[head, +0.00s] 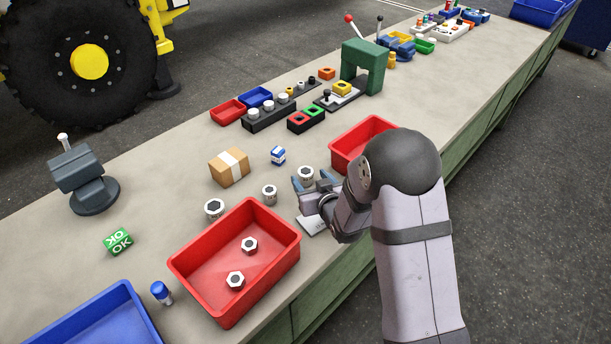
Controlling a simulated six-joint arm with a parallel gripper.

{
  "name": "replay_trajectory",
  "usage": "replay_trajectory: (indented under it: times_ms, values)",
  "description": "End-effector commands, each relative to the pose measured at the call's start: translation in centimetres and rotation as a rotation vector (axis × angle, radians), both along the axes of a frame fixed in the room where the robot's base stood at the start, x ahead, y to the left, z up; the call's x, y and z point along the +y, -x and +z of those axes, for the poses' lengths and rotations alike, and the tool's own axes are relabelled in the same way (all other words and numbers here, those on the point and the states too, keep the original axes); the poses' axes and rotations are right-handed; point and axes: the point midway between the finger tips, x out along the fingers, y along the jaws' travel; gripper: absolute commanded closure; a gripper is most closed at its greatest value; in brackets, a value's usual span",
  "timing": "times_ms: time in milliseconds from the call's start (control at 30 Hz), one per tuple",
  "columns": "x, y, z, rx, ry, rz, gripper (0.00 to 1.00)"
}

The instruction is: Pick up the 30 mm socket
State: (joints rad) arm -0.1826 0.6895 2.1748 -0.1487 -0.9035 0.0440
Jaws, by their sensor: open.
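Three short silver sockets with dark openings stand upright on the bench in the head view: a left socket (214,209), a middle socket (269,193) and a right socket (306,174). No size marking is readable, so I cannot tell which is the 30 mm one. My gripper (311,182) is open, its fingers pointing toward the back of the bench. It is close to the right socket, which shows just beyond and between the fingertips. I cannot tell whether they touch it or how high they are. My arm hides the area to the right.
A red tray (179,264) holding two hex nuts stands in front of the sockets. A cardboard box (229,167) and a small blue-white box (278,155) lie behind them. Another red bin (350,139) is partly behind my arm. A grey vise-like block (78,168) stands left.

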Motion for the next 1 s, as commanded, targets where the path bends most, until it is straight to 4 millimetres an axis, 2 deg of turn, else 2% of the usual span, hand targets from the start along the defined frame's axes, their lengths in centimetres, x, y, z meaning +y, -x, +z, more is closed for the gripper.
replay_trajectory:
  times_ms: [267, 700, 1000]
  values:
    - [0.2, -0.7, -0.3, 0.001, 0.000, 0.000, 0.43]
    - [1.3, -4.2, -2.1, 0.001, 0.000, 0.001, 0.43]
    - [1.4, -4.5, -2.3, 0.000, 0.000, 0.000, 0.43]
